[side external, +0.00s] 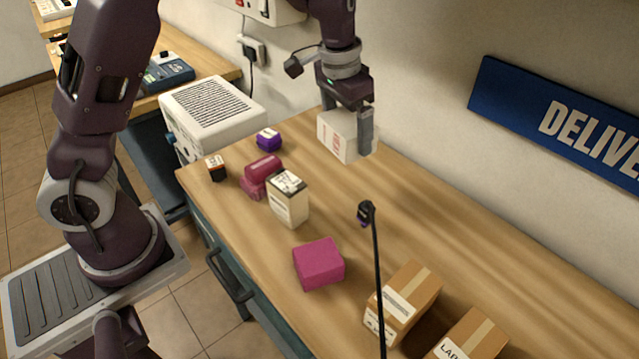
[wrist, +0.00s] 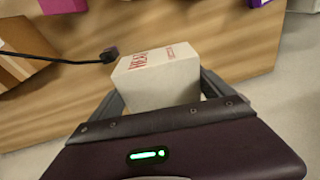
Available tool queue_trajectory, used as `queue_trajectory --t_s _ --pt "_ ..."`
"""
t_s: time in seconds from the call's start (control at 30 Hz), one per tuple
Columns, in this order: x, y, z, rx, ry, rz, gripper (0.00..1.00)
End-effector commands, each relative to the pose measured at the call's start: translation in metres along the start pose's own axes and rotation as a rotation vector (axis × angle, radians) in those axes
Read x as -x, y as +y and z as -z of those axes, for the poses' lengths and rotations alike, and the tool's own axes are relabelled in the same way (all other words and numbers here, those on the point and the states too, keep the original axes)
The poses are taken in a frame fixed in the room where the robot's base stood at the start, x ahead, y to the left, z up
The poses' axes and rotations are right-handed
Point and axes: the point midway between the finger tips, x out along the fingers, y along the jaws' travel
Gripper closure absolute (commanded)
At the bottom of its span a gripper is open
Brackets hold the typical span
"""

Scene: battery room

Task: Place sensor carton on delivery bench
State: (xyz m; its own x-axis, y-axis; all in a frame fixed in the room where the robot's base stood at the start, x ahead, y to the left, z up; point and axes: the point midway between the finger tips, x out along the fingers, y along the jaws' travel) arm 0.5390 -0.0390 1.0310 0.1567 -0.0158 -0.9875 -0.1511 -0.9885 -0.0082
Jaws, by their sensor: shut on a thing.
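A white carton with red print (side external: 334,140) is held between the two fingers of my gripper (side external: 346,122), near the wall side of the wooden bench. It also shows in the wrist view (wrist: 158,82), gripped on both sides by the fingers (wrist: 163,95). Its print is too small and tilted to read fully, so I cannot tell whether it says sensor. The bench (side external: 440,235) stands below a blue wall sign (side external: 560,115) reading "DELIVE...", cut off by the frame. I cannot tell whether the carton's underside touches the bench top.
The bench bears a white carton (side external: 288,205), a magenta box (side external: 318,265), stacked magenta items (side external: 261,172), a purple item (side external: 268,140), a small dark box (side external: 216,168) and cardboard boxes (side external: 415,292). A black cable (side external: 376,270) rises in front. The wall-side strip is clear.

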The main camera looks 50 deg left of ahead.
Motion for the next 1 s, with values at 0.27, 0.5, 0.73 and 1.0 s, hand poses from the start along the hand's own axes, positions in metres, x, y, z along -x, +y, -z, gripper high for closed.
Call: queue_trajectory --t_s 0.27,0.5,0.73,1.0 --pt "0.007 -0.032 -0.053 0.153 -0.005 0.015 0.52" --pt "0.006 -0.03 -0.052 0.148 -0.006 0.016 0.52" --pt "-0.003 0.002 0.002 -0.006 -0.003 0.0 0.52" --pt "-0.025 0.119 0.081 -0.391 0.002 -0.058 0.52"
